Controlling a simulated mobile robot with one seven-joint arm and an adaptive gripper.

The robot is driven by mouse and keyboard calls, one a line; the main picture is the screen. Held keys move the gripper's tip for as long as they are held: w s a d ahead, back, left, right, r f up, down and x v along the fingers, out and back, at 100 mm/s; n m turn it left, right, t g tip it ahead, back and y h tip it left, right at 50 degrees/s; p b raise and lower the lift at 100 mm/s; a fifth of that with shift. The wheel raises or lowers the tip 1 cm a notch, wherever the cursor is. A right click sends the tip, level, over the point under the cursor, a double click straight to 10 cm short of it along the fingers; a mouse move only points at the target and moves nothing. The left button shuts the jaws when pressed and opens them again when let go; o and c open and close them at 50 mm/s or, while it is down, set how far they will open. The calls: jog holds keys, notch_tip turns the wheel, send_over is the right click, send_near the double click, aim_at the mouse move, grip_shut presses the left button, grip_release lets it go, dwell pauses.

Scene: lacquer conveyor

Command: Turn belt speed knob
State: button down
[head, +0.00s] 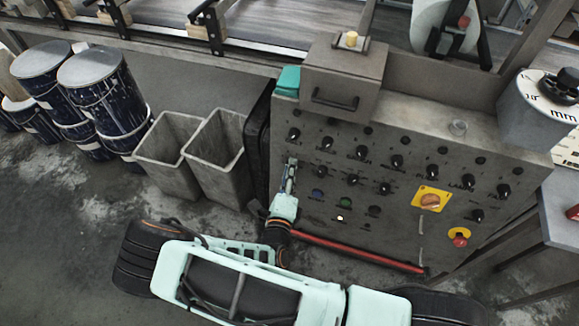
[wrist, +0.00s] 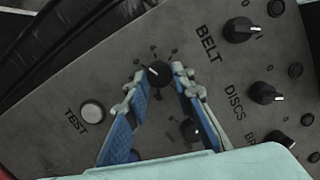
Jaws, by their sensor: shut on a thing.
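The control panel (head: 335,210) is a dark grey box with rows of black knobs. In the wrist view, a round black knob (wrist: 159,73) with a light pointer mark sits between the fingertips of my gripper (wrist: 158,82). The gripper is shut on this knob; it lies in the row below the BELT label (wrist: 208,43). The larger knob (wrist: 241,29) above that label is clear of the fingers. In the head view my gripper (head: 290,172) reaches the panel's left side, and the gripped knob is hard to make out there.
A second black knob (wrist: 191,129) is close beside the right finger. A white TEST button (wrist: 92,113) lies to the left. An orange rotary switch (head: 430,201) and a red button (head: 460,238) are farther right. Grey bins (head: 170,160) stand left of the panel.

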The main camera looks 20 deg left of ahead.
jog(key=shift+r+n+g+p, duration=0.1)
jog(key=shift+n+g+p, duration=0.3)
jog(key=shift+n, duration=0.8)
jog(key=c, duration=1.7)
grip_release()
jog(key=shift+o, duration=0.2)
jog(key=s+d+r, duration=0.1)
jog(key=s, duration=1.1)
jog(key=shift+d, duration=0.25)
jog(key=shift+w+r, duration=0.1)
jog(key=shift+r, duration=0.05)
